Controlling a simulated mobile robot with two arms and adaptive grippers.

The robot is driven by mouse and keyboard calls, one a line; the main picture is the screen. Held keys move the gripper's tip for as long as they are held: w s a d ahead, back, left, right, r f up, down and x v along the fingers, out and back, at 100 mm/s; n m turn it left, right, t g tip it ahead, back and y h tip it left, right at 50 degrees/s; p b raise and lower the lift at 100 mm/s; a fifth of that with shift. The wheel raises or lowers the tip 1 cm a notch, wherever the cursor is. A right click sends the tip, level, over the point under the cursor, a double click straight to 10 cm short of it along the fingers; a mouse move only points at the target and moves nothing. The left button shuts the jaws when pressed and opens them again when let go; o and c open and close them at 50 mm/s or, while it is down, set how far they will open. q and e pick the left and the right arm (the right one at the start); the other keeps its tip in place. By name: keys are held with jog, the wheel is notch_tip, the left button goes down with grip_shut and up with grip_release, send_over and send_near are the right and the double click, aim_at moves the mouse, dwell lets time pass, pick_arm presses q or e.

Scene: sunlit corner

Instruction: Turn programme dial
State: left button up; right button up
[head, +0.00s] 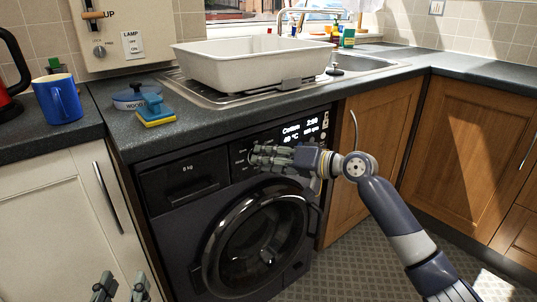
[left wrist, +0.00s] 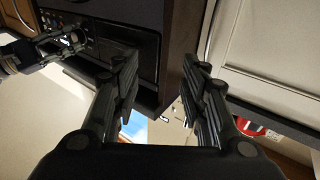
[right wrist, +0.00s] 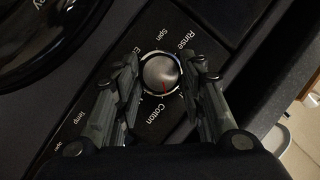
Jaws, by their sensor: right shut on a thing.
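The programme dial (right wrist: 161,73) is a round silver knob on the black panel of the washing machine (head: 180,222). In the right wrist view its red mark points down, towards the word Cotton. My right gripper (head: 254,158) is at the panel, with one finger on each side of the dial in the right wrist view (right wrist: 163,80), shut on it. The gripper hides the dial in the head view. The lit display (head: 298,132) reads Cotton and 2:00. My left gripper (head: 120,290) is low at the left, open and empty; its fingers are spread in the left wrist view (left wrist: 160,90).
Above the machine is a dark worktop (head: 110,133) with a blue mug (head: 58,99), a blue sponge (head: 154,108) and a white basin (head: 245,66) over the sink. A cream cupboard (head: 60,220) stands left of the machine, wooden cupboards (head: 470,140) right. The right floor is clear.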

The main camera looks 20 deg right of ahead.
pick_arm(q)
jog(key=s+a+f+g+y+p, duration=0.2)
jog(key=s+a+f+g, duration=0.1)
jog(key=s+f+g, duration=0.4)
jog(key=s+a+f+g+y+p, duration=0.2)
jog(key=s+f+g, duration=0.2)
jog(key=f, duration=0.6)
jog(key=s+a+g+p, duration=0.2)
jog(key=s+g+p, duration=0.15)
jog(key=s, duration=0.35)
jog(key=s+p+x, duration=0.2)
jog(key=p+x, duration=0.1)
jog(key=x, duration=0.8)
jog(key=shift+a+f+n+g, duration=0.25)
jog(key=shift+f+n+g, duration=0.2)
jog(key=shift+f, duration=0.1)
pick_arm(e)
jog(key=shift+s+a+n+h, duration=0.15)
jog(key=shift+n+h, duration=0.7)
jog(key=shift+n, duration=0.45)
jog(key=shift+w+a+n+h, duration=0.1)
jog(key=shift+n+h, duration=0.75)
jog(key=shift+n, duration=0.45)
jog(key=o, duration=1.1)
jog(key=shift+r, duration=0.1)
